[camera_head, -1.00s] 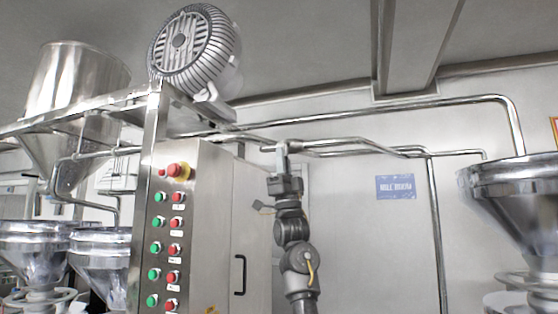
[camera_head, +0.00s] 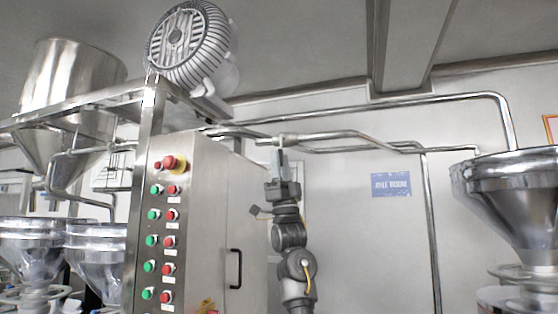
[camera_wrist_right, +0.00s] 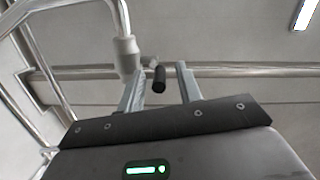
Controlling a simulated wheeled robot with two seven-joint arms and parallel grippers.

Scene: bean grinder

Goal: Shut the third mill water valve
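The water valve shows in the right wrist view as a black handle (camera_wrist_right: 159,78) beside a pale cylindrical fitting (camera_wrist_right: 127,55) on a metal pipe. My right gripper (camera_wrist_right: 161,86) is open, with one finger on each side of the handle in the picture. I see a gap on both sides of the handle; whether it lies at fingertip depth I cannot tell. In the head view my right gripper (camera_head: 279,158) points up just under the wall pipe (camera_head: 330,136), and the handle is too small to make out there. My left gripper is not in view.
A steel control cabinet (camera_head: 205,225) with red and green buttons stands left of my right arm. A large motor (camera_head: 190,48) sits above it. Steel hoppers (camera_head: 510,180) stand at the right and left.

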